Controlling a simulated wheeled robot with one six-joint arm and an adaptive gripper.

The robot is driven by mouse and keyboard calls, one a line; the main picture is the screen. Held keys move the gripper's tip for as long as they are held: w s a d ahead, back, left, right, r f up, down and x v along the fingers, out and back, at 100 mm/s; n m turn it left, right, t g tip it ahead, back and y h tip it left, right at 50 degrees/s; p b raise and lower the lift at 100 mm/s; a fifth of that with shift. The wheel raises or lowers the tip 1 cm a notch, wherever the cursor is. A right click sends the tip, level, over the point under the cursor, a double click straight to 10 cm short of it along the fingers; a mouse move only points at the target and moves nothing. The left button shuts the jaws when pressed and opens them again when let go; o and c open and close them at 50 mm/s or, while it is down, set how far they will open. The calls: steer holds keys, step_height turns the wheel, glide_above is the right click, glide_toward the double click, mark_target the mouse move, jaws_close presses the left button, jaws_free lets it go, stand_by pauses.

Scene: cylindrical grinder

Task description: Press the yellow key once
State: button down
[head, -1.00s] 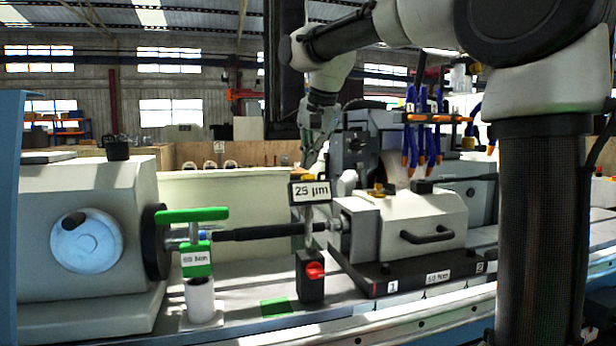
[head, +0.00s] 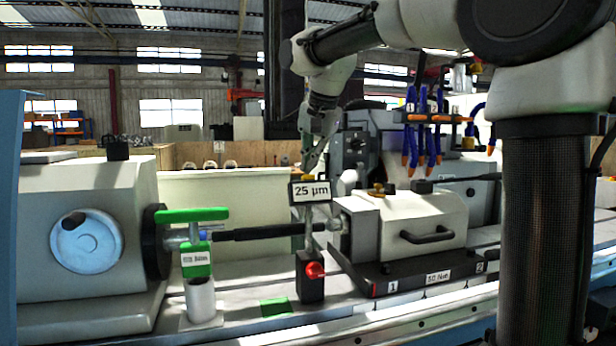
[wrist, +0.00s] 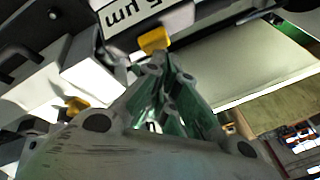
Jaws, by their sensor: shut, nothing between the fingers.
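The yellow key (head: 308,178) sits on the top edge of the gauge display (head: 297,199) that reads "25 µm". In the wrist view the yellow key (wrist: 154,39) lies just past my fingertips, beside the upside-down display (wrist: 128,12). My gripper (head: 309,168) is shut and empty, pointing down with its tips right above the key. In the wrist view my gripper (wrist: 157,60) has its tips close to the key's edge; I cannot tell whether they touch it.
The gauge stands on a black base with a red knob (head: 315,270). The white tailstock (head: 430,225) with another yellow part (head: 381,188) is to the right. Blue-orange hoses (head: 412,140) hang behind.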

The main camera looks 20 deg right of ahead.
steer(key=shift+s+f, duration=0.15)
steer(key=shift+f, duration=0.25)
stand_by(0.5)
steer(key=shift+r, duration=0.15)
steer(key=shift+w+r, duration=0.35)
steer(key=shift+r, duration=0.3)
steer(key=shift+w+r, duration=0.3)
steer(key=shift+r, duration=0.5)
steer(key=shift+w+r, duration=0.3)
steer(key=shift+r, duration=0.45)
steer(key=shift+w+r, duration=0.3)
steer(key=shift+r, duration=0.5)
steer(key=s+d+f+n, duration=0.2)
steer(key=s+d+f, duration=0.25)
steer(key=s, duration=0.25)
steer(key=s+d+f+n, duration=0.25)
steer(key=s+d, duration=0.25)
steer(key=s, duration=0.3)
steer(key=s+d+f+n, duration=0.3)
steer(key=s+d+f, duration=0.1)
steer(key=s+f, duration=1.2)
steer(key=shift+s+d+h, duration=0.2)
steer(key=shift+s+h, duration=0.2)
steer(key=shift+s, duration=0.05)
